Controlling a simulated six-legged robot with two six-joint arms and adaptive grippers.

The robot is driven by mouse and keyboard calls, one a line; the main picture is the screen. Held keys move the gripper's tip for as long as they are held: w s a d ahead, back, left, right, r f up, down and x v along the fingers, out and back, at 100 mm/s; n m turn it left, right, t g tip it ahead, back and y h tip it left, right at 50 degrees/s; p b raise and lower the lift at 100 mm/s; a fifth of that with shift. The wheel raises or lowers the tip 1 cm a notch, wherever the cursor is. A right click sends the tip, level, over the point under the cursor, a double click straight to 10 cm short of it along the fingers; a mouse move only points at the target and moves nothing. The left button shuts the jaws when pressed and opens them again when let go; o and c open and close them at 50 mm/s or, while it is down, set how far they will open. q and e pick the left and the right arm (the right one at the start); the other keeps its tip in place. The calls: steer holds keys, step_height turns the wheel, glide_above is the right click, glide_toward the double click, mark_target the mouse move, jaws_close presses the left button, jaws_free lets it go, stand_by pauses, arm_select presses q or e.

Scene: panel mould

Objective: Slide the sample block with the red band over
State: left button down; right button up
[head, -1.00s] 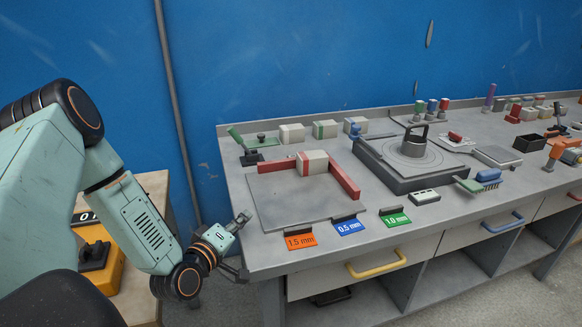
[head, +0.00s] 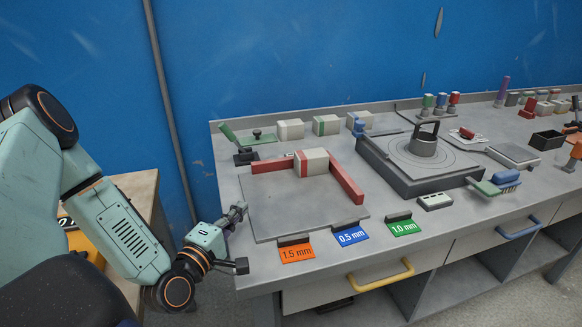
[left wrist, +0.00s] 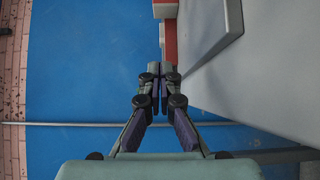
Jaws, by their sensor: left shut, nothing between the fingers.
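The sample block with the red band (head: 313,162) is white with a red stripe. It stands at the back of a grey plate (head: 290,208), by the corner of a red L-shaped rail (head: 346,184). My left gripper (head: 238,212) is shut and empty beside the plate's left edge, apart from the block. In the left wrist view its fingers (left wrist: 160,70) are together, pointing toward a red and white shape at the top; I cannot tell whether that is the block or the rail. My right gripper is not in view.
Orange 1.5 mm (head: 297,253), blue 0.5 mm (head: 350,236) and green 1.0 mm (head: 404,228) labels lie along the front. Plain (head: 290,130), green-banded (head: 326,125) and blue-banded (head: 361,119) blocks stand behind. A dark turntable unit (head: 420,165) is to the right. The plate's middle is clear.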

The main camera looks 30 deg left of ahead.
arm_select(q)
steer(key=b, duration=0.4)
glide_toward(295, 160)
steer(key=s+a, duration=0.2)
steer(key=shift+s+a, duration=0.25)
steer(key=shift+s, duration=0.05)
steer(key=w, duration=0.5)
steer(key=shift+w+d+b, duration=0.2)
steer(key=shift+w+b, duration=0.15)
steer(key=shift+b, duration=0.05)
steer(key=shift+w+d+r, duration=0.1)
steer(key=shift+w+d, duration=0.3)
steer(key=shift+w, duration=0.25)
steer(key=shift+w+d, duration=0.4)
steer(key=shift+w, duration=0.1)
steer(key=shift+s+a, duration=0.1)
steer(key=shift+s, duration=0.05)
